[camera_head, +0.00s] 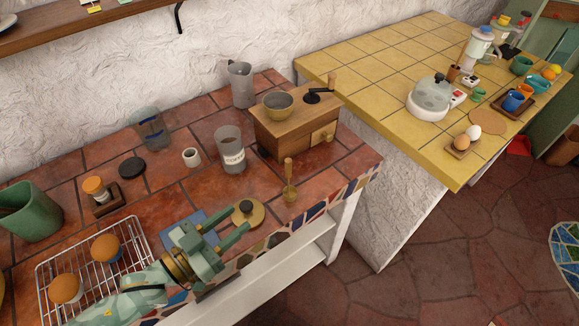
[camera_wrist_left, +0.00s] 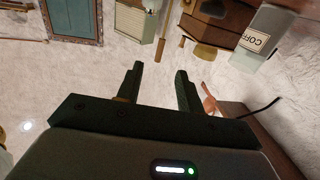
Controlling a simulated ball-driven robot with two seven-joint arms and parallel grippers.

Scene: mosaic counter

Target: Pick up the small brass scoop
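The small brass scoop (camera_head: 290,195) is near the front edge of the red tiled counter, with its wooden handle pointing up, in front of the wooden coffee grinder. My left gripper (camera_head: 232,221) is left of and nearer than the scoop in the head view, apart from it. Its two fingers are spread with nothing between them, and the left wrist view also shows this open gap (camera_wrist_left: 159,73). I cannot surely pick out the scoop in the left wrist view. My right gripper is in neither view.
A brass lid with a black knob (camera_head: 249,213) lies by my left fingertips. The coffee canister (camera_head: 229,155) and grinder (camera_head: 270,130) stand behind the scoop. A wire rack (camera_head: 135,228) with brown round items is at left. The counter's front edge is close to the scoop.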

